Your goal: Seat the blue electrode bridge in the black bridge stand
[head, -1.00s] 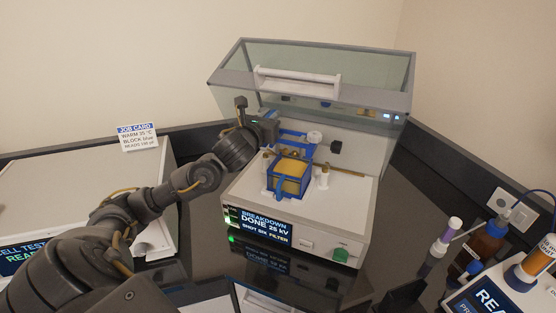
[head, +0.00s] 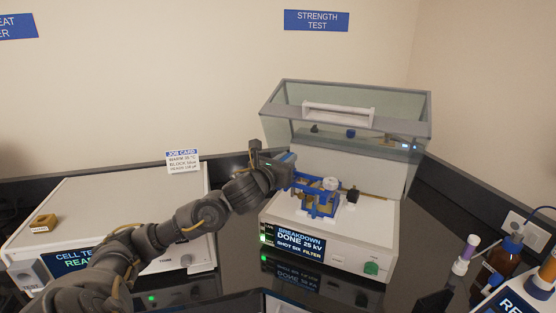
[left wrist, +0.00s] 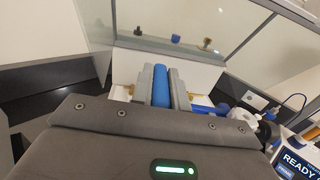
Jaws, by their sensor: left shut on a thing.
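The blue electrode bridge (head: 303,181) shows in the head view over the blue test cell (head: 320,208), at the top of the white strength tester (head: 330,235). I cannot tell whether bridge and cell touch. My left gripper (head: 287,164) reaches in from the left and is shut on the bridge. In the left wrist view its two grey fingers (left wrist: 161,88) clasp a blue bar of the bridge (left wrist: 161,84). A black block (head: 433,303) is cut off at the bottom right; I cannot tell whether it is the black bridge stand. My right gripper is not in view.
The tester's clear hood (head: 345,115) is raised behind the bridge. A white cell-test unit (head: 110,215) stands on the left. Dark bench (head: 415,270) is bare right of the tester.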

